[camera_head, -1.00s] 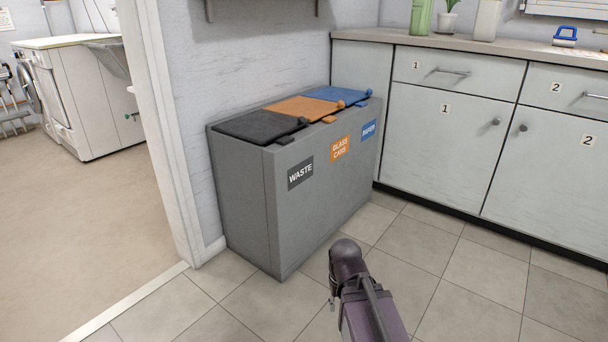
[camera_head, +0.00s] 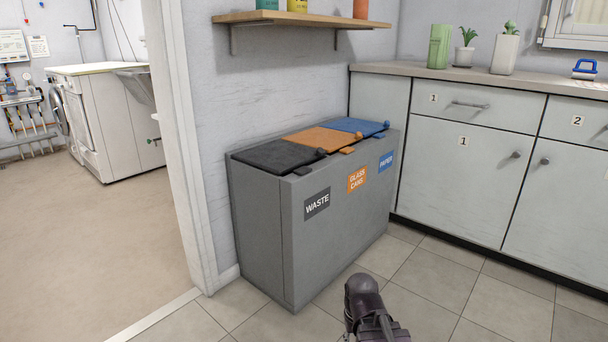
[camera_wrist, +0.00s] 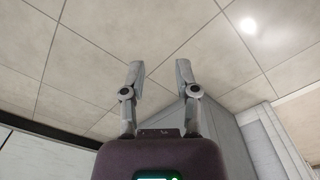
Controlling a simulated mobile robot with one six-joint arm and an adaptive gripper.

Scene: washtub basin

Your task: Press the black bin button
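A grey three-part bin (camera_head: 262,230) stands against the wall in the head view. Its black lid (camera_head: 278,156) is shut, above a WASTE label (camera_head: 317,204). A small black tab, apparently the black bin button (camera_head: 303,170), sits at the front edge beside that lid. A dark round knob (camera_head: 321,153) is at the lid's corner. My arm shows at the bottom of the head view, in front of the bin and apart from it; my fingers are hidden there. In the wrist view my gripper (camera_wrist: 158,75) is open and empty, with floor tiles behind it.
The orange lid (camera_head: 318,138) and blue lid (camera_head: 352,126) are shut beside the black one. A wooden shelf (camera_head: 300,19) hangs above the bin. Cabinets (camera_head: 455,170) stand to the right. A doorway opens at left. Tiled floor in front of the bin is clear.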

